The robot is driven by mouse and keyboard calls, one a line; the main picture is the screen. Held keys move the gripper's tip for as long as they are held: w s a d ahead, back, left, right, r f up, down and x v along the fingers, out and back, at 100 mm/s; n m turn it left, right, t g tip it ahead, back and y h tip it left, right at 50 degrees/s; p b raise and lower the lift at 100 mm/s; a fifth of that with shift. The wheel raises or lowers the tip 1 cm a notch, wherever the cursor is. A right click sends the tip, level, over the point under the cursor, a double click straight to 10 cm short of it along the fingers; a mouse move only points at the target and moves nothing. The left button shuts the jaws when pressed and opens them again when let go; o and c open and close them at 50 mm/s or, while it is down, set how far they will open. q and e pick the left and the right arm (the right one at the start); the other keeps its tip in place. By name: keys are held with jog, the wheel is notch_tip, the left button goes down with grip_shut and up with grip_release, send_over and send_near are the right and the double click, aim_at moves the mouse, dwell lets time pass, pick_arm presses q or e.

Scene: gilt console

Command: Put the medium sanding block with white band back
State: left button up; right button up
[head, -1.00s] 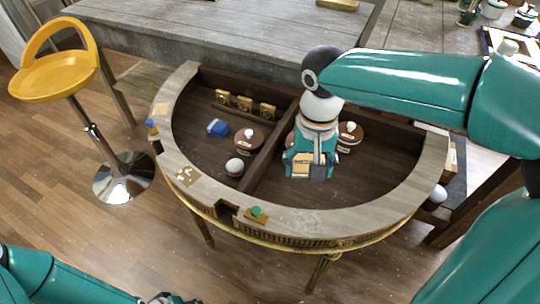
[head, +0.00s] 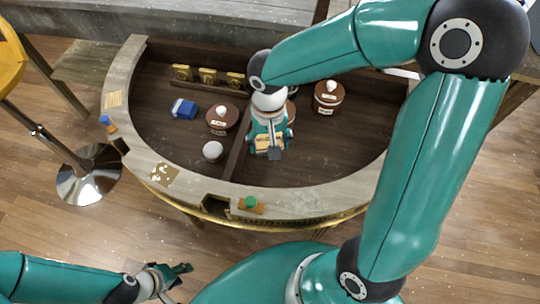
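My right gripper (head: 270,148) points down over the right compartment of the half-round console (head: 330,198), just right of the divider. A tan block with dark lettering (head: 268,141) shows between its fingers, and the gripper looks shut on it. The lettering is too small to read surely, and the block's white band cannot be made out. Whether the block touches the compartment floor cannot be told. My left gripper (head: 176,282) is at the bottom left, in front of the console, open and empty.
The left compartment holds a blue block (head: 184,109), a brown lidded pot (head: 222,119), a white ball-shaped thing (head: 212,151) and brass pieces (head: 208,76). Another brown pot (head: 328,97) stands at the right compartment's back. A green-knobbed piece (head: 250,203) lies on the front rim. A yellow stool (head: 10,60) stands left.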

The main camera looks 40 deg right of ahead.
aim_at(269, 163)
notch_tip(269, 163, down, 7)
jog(key=shift+f+b, duration=0.1)
jog(key=shift+b, duration=0.3)
jog(key=o, duration=0.7)
jog(key=shift+f, duration=0.1)
jog(key=shift+c, duration=0.2)
jog(key=o, duration=0.4)
jog(key=shift+o, duration=0.2)
